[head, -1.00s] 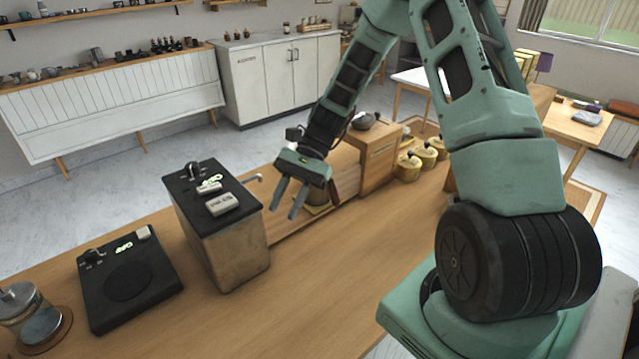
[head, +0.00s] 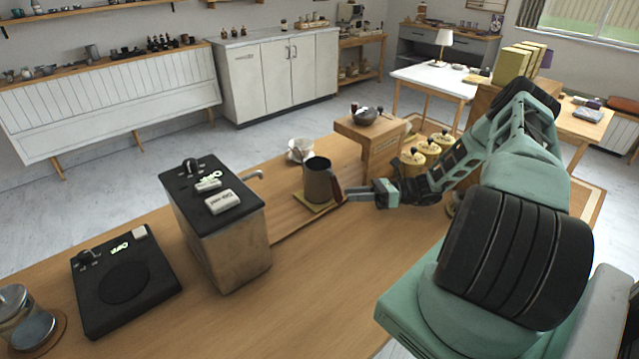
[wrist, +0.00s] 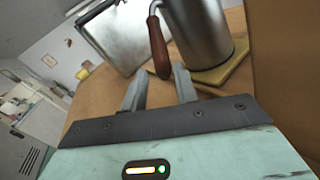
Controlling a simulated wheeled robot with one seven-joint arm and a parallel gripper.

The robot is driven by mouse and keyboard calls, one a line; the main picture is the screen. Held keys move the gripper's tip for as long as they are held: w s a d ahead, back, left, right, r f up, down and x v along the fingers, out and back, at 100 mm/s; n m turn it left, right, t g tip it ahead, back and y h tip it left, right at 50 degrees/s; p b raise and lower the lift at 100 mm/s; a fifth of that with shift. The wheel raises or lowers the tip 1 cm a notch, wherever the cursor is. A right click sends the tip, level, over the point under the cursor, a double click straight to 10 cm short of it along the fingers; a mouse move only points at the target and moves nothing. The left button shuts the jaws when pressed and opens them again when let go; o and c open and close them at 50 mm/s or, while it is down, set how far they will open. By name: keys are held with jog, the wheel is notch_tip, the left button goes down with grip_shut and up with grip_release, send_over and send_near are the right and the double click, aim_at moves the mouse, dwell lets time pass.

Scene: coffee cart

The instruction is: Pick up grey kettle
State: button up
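The grey kettle (head: 317,180) stands upright on a small yellow mat (head: 308,206) on the wooden counter. Its reddish-brown handle (head: 337,186) faces my gripper. In the wrist view the kettle (wrist: 203,30) is shiny metal, with its top cut off by the frame, and its handle (wrist: 159,48) hangs just beyond my fingers. My gripper (head: 350,194) is low, to the right of the kettle. In the wrist view its two fingers (wrist: 158,78) are apart, with the handle's lower end close to their tips and nothing clearly held.
A metal box-shaped machine (head: 225,240) with a black top and a tap stands left of the kettle. A white cup (head: 300,148) is behind it. A wooden stand (head: 372,143) with a dark bowl and several yellow canisters (head: 412,160) are behind the arm.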

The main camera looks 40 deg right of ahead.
aim_at(339, 194)
jog(key=p+x, duration=0.3)
jog(key=x, duration=0.2)
jog(key=shift+w+d+r, duration=0.1)
jog(key=shift+r, duration=0.1)
jog(key=shift+w+f, duration=0.15)
grip_shut()
